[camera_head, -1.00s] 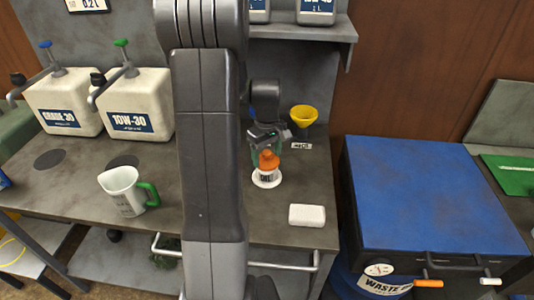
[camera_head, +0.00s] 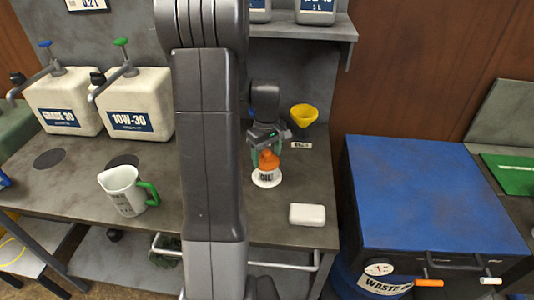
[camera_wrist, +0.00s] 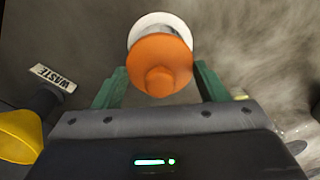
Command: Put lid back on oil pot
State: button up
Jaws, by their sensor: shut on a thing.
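The oil pot (camera_head: 266,179) is a small white pot with a dark "OIL" label, upright on the grey bench. The orange lid (camera_head: 268,160) is at the top of the pot, and I cannot tell whether it is seated or just above. In the wrist view the lid (camera_wrist: 158,62) covers most of the pot, whose white rim (camera_wrist: 160,20) shows beyond it. My gripper (camera_head: 267,153) is over the pot, its green fingers on either side of the lid, shut on it. In the wrist view my gripper (camera_wrist: 161,70) shows both fingers beside the lid; their contact is unclear.
A white block (camera_head: 307,214) lies front right. A measuring jug (camera_head: 122,190) with a green handle stands left. My arm hides the bench's middle.

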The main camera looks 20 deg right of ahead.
dwell(0.3)
jog(key=o, duration=1)
jog(key=shift+o, duration=1.2)
jog(key=shift+r, duration=0.1)
jog(key=shift+r+p, duration=2.55)
jog(key=shift+r, duration=0.9)
grip_shut()
